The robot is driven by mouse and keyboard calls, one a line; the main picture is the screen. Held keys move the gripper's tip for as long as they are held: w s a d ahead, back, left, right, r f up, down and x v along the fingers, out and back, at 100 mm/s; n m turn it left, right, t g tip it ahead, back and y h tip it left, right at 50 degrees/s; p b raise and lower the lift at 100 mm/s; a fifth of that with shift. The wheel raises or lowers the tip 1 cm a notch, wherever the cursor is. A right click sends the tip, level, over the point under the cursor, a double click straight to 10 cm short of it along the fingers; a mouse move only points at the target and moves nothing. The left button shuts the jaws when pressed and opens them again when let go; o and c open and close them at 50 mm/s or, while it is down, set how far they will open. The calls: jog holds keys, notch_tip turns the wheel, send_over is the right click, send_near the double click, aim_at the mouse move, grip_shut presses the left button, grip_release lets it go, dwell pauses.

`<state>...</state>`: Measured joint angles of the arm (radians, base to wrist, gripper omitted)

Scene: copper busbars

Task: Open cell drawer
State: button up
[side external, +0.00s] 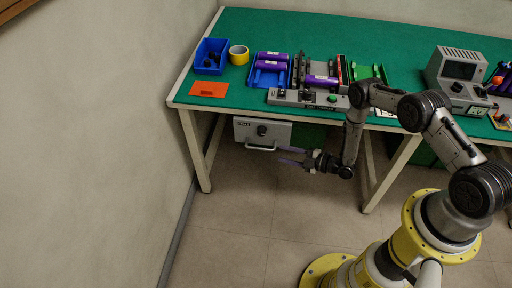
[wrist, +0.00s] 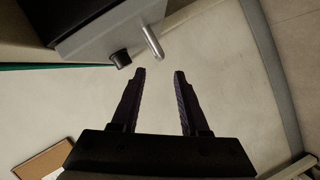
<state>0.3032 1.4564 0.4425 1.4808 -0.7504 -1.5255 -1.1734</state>
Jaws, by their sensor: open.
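The cell drawer (side external: 262,132) is a light grey box front with a dark round knob and a label, hung under the left part of the green bench. Its bar handle (side external: 261,149) runs along the lower edge of the front. My gripper (side external: 291,156) is open and empty, to the right of the handle in the side view, with its fingers pointing left. I cannot tell whether the drawer is slightly out.
The green bench top (side external: 350,40) carries a blue bin (side external: 211,56), yellow tape roll (side external: 239,55), orange sheet (side external: 208,89), purple cells (side external: 270,65) and a grey control panel (side external: 307,98). White bench legs (side external: 195,150) stand beside the drawer. The floor in front is clear.

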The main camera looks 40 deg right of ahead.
aim_at(259, 148)
jog(key=x, duration=1.3)
jog(key=shift+s, duration=0.1)
grip_shut()
dwell(0.9)
